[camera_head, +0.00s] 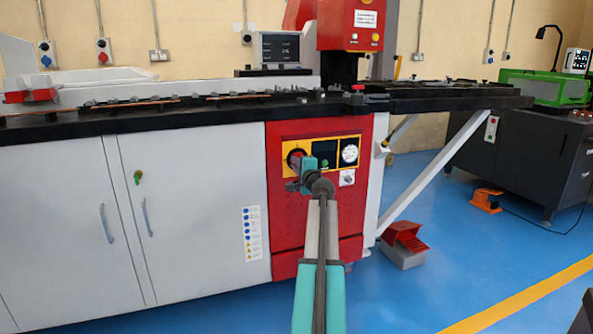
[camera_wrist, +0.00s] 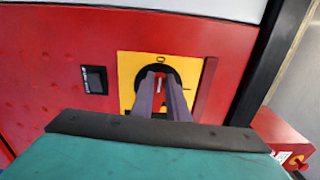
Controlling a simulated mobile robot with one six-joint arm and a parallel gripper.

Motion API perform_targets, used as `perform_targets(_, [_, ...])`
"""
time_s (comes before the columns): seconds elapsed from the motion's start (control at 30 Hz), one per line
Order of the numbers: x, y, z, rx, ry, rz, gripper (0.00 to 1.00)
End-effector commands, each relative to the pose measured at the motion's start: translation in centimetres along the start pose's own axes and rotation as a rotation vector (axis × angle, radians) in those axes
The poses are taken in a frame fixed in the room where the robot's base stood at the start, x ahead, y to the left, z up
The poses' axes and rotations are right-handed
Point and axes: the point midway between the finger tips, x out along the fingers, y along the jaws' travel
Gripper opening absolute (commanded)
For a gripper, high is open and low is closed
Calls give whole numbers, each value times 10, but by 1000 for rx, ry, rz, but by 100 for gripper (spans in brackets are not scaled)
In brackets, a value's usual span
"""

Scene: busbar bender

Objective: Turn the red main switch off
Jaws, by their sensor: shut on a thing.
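The red main switch (camera_wrist: 161,86) has a red handle on a black round base, set on a yellow plate (camera_wrist: 127,68) with a small mark at its top edge. In the wrist view my gripper (camera_wrist: 162,82) has its two dark fingers on either side of the red handle, shut on it. The fingers cover much of the handle and base, so the exact turn of the handle is hard to tell. In the head view my gripper (camera_head: 297,162) reaches the left part of the yellow panel (camera_head: 285,145) on the red cabinet front and partly hides the switch.
A dark display and a white round gauge (camera_head: 349,153) sit right of the switch on the panel. In the wrist view a black fitting (camera_wrist: 95,79) is to the left and a raised red bar (camera_wrist: 205,88) close right. A red foot pedal (camera_head: 404,237) stands on the floor.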

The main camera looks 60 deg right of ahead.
Motion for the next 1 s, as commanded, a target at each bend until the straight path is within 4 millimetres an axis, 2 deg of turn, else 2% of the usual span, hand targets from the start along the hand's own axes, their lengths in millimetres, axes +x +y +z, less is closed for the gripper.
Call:
perform_targets(0.63, [-2,3,-4,-67,6,2,0])
perform_targets(0.67, [-2,3,-4,-67,6,2,16])
perform_targets(0.77, [-1,3,-3,-66,5,1,33])
perform_targets(1.0, [-1,2,-2,-64,2,1,33])
